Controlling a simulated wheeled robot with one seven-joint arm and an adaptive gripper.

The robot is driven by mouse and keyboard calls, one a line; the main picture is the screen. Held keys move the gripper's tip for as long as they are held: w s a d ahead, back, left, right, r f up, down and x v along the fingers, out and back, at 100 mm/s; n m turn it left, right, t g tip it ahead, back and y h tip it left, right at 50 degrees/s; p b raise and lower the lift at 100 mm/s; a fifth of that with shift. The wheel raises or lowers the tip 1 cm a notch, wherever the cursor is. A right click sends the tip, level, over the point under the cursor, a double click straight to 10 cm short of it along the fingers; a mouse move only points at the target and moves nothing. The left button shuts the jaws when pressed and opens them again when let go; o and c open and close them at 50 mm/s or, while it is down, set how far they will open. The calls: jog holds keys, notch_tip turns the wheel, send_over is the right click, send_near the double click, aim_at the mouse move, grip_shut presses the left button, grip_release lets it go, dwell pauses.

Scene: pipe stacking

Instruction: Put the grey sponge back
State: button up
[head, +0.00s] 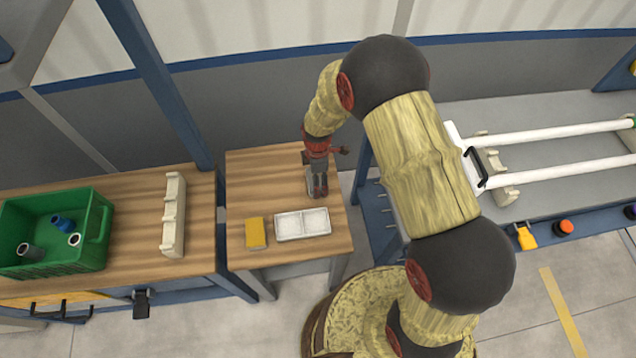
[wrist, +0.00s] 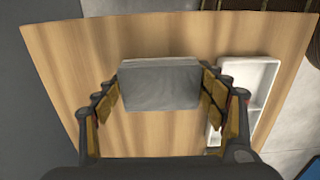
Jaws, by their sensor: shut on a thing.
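The grey sponge (wrist: 160,84) is a pale grey block between the two fingers of my gripper (wrist: 161,95) in the wrist view. My gripper is shut on it, with a finger on each side. In the head view my gripper (head: 319,187) points down over the back right part of the small wooden table, and the sponge (head: 310,182) shows beside the fingers. I cannot tell whether it touches the tabletop. A white tray with two shallow compartments (head: 302,239) lies in front of the gripper. In the wrist view the tray (wrist: 250,60) is at the right, partly hidden by a finger.
A yellow sponge (head: 256,232) lies left of the tray on the small table (head: 262,175). On the left bench are a green crate (head: 97,243) with several pipe pieces and a cream rack (head: 174,215). White pipes (head: 560,135) rest on holders at the right.

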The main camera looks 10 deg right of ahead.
jog(key=shift+f, duration=1.25)
jog(key=shift+f, duration=0.15)
jog(key=o, duration=1.2)
jog(key=shift+d, duration=0.1)
